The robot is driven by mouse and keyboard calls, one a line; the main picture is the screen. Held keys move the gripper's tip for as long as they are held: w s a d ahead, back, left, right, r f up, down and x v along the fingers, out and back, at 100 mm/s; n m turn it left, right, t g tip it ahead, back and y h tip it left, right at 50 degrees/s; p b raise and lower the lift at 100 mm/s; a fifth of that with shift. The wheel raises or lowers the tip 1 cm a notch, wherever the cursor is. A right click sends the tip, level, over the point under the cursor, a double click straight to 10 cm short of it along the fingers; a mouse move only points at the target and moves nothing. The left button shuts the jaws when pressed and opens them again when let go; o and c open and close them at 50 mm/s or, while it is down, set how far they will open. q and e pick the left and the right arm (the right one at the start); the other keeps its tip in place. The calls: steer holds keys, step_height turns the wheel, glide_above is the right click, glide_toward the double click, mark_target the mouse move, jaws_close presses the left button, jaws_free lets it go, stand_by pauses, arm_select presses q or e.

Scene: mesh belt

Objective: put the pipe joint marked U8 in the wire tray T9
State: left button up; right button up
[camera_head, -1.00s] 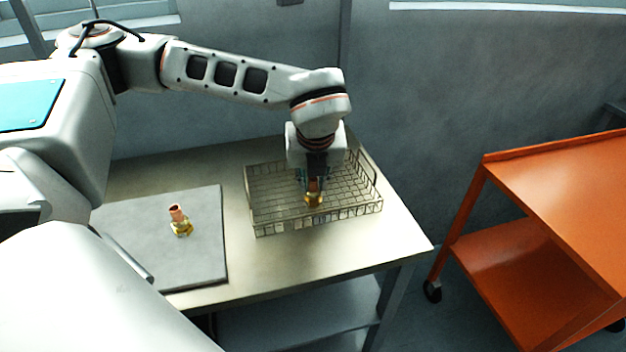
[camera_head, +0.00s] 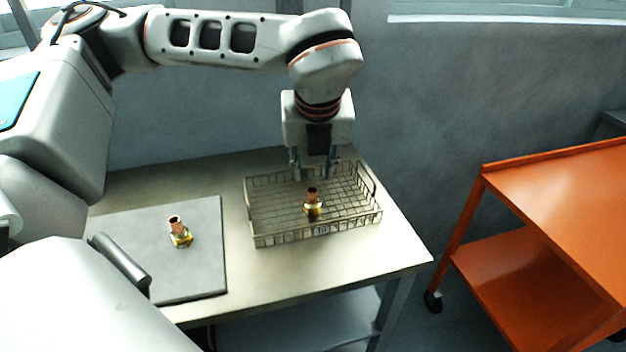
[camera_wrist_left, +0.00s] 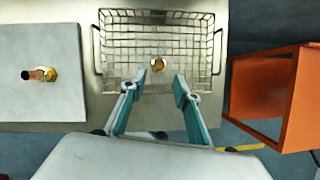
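A copper and brass pipe joint (camera_head: 313,204) stands upright in the wire tray (camera_head: 262,240). I cannot read a mark on either joint. My right gripper does not show.
The grey mat (camera_head: 206,272) lies on the left of the metal table (camera_head: 290,275). An orange cart (camera_head: 565,200) stands to the right, apart from the table. A wall is close behind. Bare table lies in front of the tray.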

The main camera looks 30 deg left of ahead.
arm_select(q)
steer(key=shift+v, duration=1.2)
